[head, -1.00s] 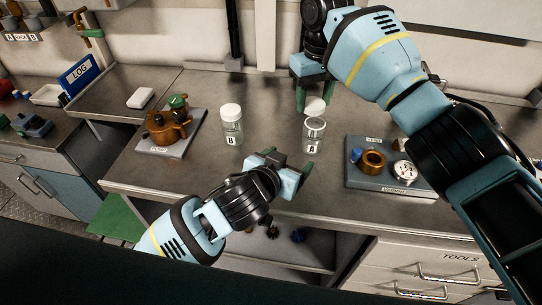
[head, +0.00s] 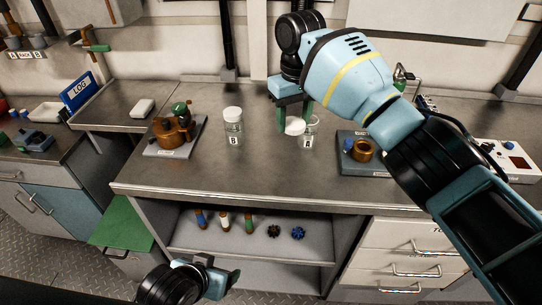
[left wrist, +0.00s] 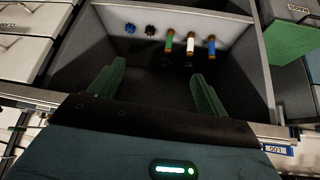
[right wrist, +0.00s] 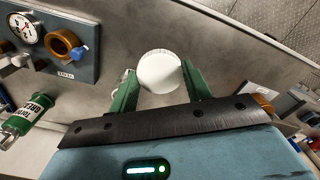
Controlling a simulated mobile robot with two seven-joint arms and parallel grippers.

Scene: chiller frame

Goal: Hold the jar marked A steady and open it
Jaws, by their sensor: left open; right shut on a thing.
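The jar marked A (head: 309,138) is a clear jar standing upright on the steel bench, and its top shows no lid on it. My right gripper (head: 294,120) is shut on a round white lid (head: 294,127), just left of jar A's top in the head view. The lid also shows between the green fingers in the right wrist view (right wrist: 159,72). Whether the lid touches the jar or bench I cannot tell. My left gripper (head: 228,278) is open and empty, low in front of the bench; its spread fingers show in the left wrist view (left wrist: 158,88).
Jar B (head: 233,128), with its white lid on, stands left of jar A. A brown pot-like fitting sits on a plate (head: 160,150) further left. A grey-blue tray (head: 352,168) with a brass ring is at right.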

